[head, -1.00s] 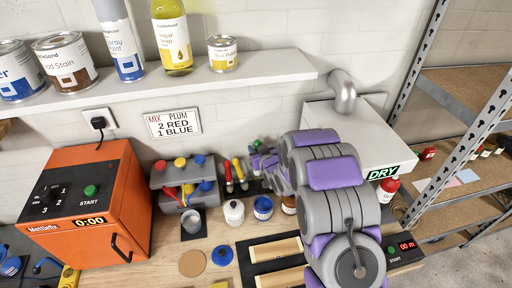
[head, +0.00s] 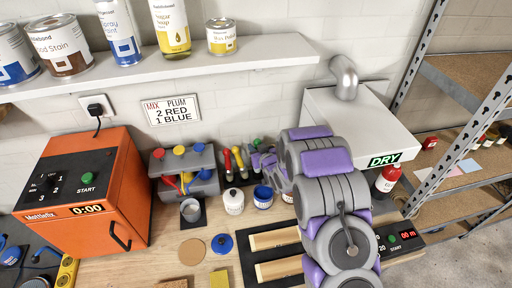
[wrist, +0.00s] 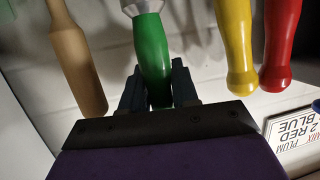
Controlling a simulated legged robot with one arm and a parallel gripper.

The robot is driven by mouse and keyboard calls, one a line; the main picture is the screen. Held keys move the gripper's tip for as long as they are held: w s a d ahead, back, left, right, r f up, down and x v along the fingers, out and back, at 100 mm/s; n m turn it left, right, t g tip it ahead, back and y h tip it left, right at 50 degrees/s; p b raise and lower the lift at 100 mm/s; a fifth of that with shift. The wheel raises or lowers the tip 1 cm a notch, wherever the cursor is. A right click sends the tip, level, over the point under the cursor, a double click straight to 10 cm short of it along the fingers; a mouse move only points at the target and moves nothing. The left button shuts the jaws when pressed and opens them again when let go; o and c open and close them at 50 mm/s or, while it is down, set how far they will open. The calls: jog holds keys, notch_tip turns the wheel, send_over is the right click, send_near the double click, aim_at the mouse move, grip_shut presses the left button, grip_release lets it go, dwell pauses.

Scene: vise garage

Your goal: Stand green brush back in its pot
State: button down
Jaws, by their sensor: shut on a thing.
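My gripper (wrist: 158,92) is shut on the green brush (wrist: 153,50), with a finger on each side of its handle. The handle end points toward my palm, and a pale metal part shows at the top edge of the wrist view. The brush's bristle end and its pot are out of that view. In the head view my gripper (head: 262,160) is small at the back, partly behind my arm, with a bit of the green brush (head: 257,144) showing. A yellow brush (wrist: 236,45) and a red brush (wrist: 279,45) stand beside it, apart from my fingers.
A wooden handle (wrist: 77,55) is on the other side of the green brush. In the head view, a white jar (head: 234,201) and a blue-labelled jar (head: 263,196) stand in front of the brushes. A grey dryer box (head: 355,120) is at right. The shelf (head: 200,75) runs above.

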jog(key=c, duration=0.8)
grip_release()
jog(key=shift+s, duration=0.1)
jog(key=p+v, duration=0.6)
jog(key=v, duration=0.9)
jog(key=shift+r, duration=0.15)
jog(key=shift+s+r+p, duration=0.1)
jog(key=shift+p, duration=1.05)
jog(key=p+v, duration=0.1)
jog(key=p, duration=0.3)
jog(key=shift+s+d+p, duration=0.25)
jog(key=shift+p, duration=0.1)
jog(key=shift+s, duration=0.1)
